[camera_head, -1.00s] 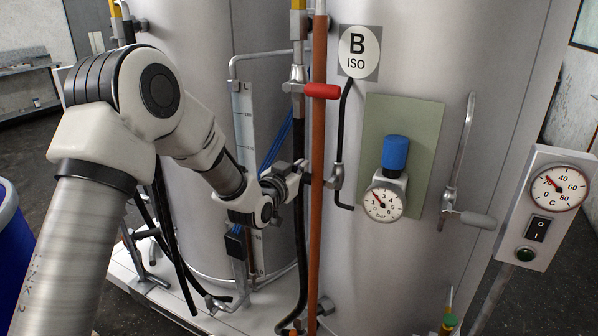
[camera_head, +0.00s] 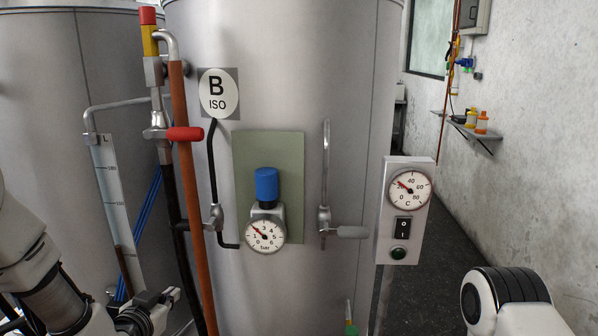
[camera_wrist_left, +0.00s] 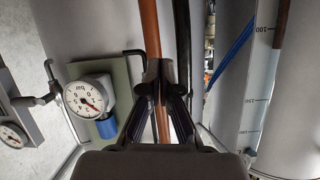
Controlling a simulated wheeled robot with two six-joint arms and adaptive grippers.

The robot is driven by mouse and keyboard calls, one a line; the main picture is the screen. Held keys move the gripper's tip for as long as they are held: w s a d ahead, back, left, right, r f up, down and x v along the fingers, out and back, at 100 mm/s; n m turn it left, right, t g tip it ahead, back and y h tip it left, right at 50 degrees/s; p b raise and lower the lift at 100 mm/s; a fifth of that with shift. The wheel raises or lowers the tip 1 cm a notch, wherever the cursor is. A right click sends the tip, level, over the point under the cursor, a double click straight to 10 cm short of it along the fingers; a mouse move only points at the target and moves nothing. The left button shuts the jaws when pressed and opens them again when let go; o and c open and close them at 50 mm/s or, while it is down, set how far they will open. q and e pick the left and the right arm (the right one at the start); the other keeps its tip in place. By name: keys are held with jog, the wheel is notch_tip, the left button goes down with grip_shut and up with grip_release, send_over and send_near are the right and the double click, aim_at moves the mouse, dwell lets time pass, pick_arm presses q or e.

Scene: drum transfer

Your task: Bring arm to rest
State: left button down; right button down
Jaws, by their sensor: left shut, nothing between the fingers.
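My left arm comes in at the lower left of the head view. Its gripper (camera_head: 172,295) is low in front of the drums, left of the copper-coloured pipe (camera_head: 187,190). In the left wrist view the fingers (camera_wrist_left: 162,72) are shut with nothing between them, and the pipe (camera_wrist_left: 151,30) runs behind them. The drum marked B ISO (camera_head: 290,60) fills the middle of the head view. My right arm (camera_head: 508,300) shows only in part at the lower right; its gripper is out of view.
A red-handled valve (camera_head: 185,133) sits by the pipe. A pressure gauge (camera_head: 264,233) with a blue knob (camera_head: 266,185) is on a green plate. A lever handle (camera_head: 350,232) sticks out to its right, beside a switch box (camera_head: 405,210). Dark floor (camera_head: 445,200) lies open at the right.

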pick_arm(q)
jog(key=s+d+f+g, duration=0.2)
jog(key=s+f+g, duration=0.35)
jog(key=f, duration=0.95)
jog(key=s+f+n+g, duration=0.1)
jog(key=s+f+g, duration=0.1)
jog(key=s+f, duration=0.3)
jog(key=s+d+f+g, duration=0.1)
jog(key=s+f+g, duration=0.2)
jog(key=s, duration=1.1)
jog(key=s+d+f+n+g+y, duration=0.1)
jog(key=s+f+g, duration=0.2)
jog(key=s+f, duration=0.4)
jog(key=s, duration=0.3)
jog(key=shift+n, duration=0.3)
jog(key=shift+f+g, duration=0.1)
jog(key=shift+g, duration=0.15)
